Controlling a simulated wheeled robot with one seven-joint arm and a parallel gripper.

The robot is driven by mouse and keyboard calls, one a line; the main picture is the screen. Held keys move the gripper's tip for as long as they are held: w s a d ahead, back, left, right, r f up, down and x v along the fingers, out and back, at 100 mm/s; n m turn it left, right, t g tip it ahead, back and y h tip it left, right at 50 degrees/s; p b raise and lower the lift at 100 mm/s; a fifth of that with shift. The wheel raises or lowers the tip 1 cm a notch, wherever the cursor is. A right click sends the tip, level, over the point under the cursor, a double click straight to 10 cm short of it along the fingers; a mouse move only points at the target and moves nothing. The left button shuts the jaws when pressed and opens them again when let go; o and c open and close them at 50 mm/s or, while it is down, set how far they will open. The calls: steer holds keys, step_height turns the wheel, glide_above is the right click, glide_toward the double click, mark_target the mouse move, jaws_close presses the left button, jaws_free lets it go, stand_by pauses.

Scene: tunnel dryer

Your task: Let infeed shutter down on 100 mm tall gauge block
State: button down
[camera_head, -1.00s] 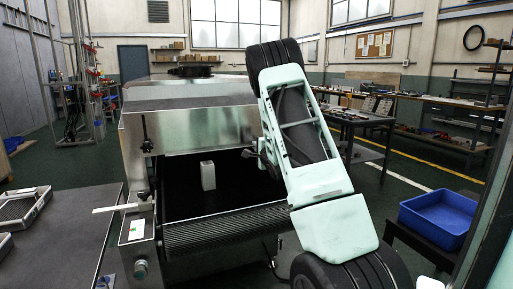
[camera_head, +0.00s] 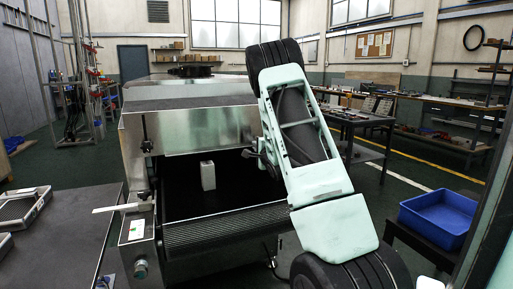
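The white gauge block (camera_head: 208,175) stands upright on the dark belt at the mouth of the tunnel dryer. The infeed shutter (camera_head: 198,131) looks like the shiny metal plate above the opening; its lower edge is above the block, with a dark gap between. My arm crosses the right side of the dryer and hides that end of the shutter. A dark part, perhaps my gripper (camera_head: 263,160), shows at the right side of the opening; its fingers cannot be made out. I cannot tell whether it touches the shutter.
A ribbed roller or belt edge (camera_head: 226,228) runs along the dryer's front. A grey table (camera_head: 75,235) with wire-mesh trays (camera_head: 22,207) stands at left. A blue bin (camera_head: 438,215) is at right. A dark workbench (camera_head: 362,121) stands behind my arm.

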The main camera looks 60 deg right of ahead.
steer(key=shift+r, duration=0.1)
step_height(320, 180, down, 4)
steer(key=b, duration=0.3)
steer(key=c, duration=1.6)
jaws_free()
steer(key=shift+c, duration=0.2)
steer(key=shift+s, duration=0.1)
steer(key=v, duration=1.7)
steer(key=shift+a, duration=0.2)
